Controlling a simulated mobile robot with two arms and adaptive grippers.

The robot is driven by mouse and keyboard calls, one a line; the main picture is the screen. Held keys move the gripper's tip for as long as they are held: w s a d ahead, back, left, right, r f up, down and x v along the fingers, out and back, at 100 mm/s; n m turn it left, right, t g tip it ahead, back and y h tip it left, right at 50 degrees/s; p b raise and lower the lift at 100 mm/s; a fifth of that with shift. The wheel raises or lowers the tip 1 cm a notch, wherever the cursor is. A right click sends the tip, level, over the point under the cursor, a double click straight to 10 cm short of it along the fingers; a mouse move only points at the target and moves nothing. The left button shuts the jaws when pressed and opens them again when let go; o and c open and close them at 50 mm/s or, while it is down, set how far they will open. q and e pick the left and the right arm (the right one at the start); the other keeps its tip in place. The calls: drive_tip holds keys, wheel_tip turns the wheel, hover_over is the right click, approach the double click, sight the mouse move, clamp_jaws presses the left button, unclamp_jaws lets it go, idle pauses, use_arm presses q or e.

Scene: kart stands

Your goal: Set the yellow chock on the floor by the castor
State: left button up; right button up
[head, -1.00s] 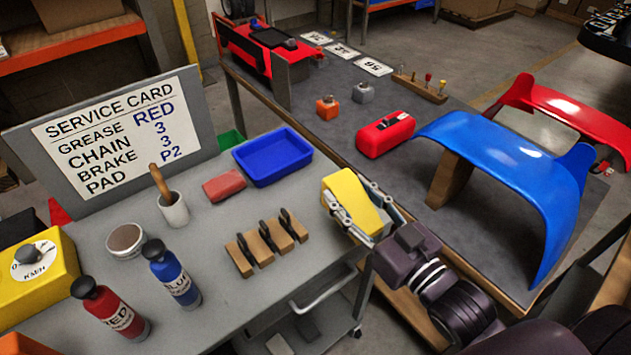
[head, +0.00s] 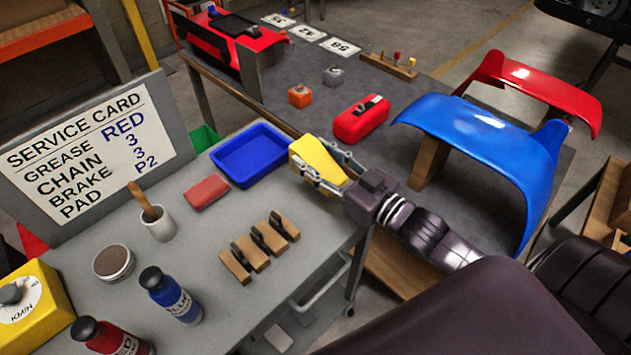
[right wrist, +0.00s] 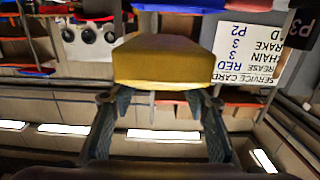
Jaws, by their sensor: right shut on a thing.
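The yellow chock (head: 318,160) is a wedge block held in my right gripper (head: 312,166), raised at the gap between the grey cart and the dark-topped bench in the head view. The right gripper's fingers are shut on its sides. In the right wrist view the chock (right wrist: 155,62) fills the space between the two fingertips, with its flat yellow face toward the camera. A castor (head: 350,308) shows small and partly dark at the foot of the grey cart's leg, well below the chock. My left gripper is not in view.
The grey cart (head: 205,285) carries a blue tray (head: 250,155), bottles, wooden blocks and a service card (head: 90,150). The bench (head: 300,65) holds a red case (head: 361,119) and a blue fairing (head: 485,125). A little floor shows beside the cart's leg.

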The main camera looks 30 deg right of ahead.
wheel_tip(320, 180, down, 4)
drive_tip(key=shift+f, duration=0.25)
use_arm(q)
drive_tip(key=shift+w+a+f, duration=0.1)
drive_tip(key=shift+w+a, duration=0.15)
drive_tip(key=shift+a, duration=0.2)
use_arm(e)
drive_tip(key=shift+f, duration=1.7)
drive_tip(key=o, duration=1.4)
drive_tip(key=shift+f, duration=0.15)
drive_tip(key=shift+c, duration=0.2)
drive_tip(key=shift+s, duration=0.1)
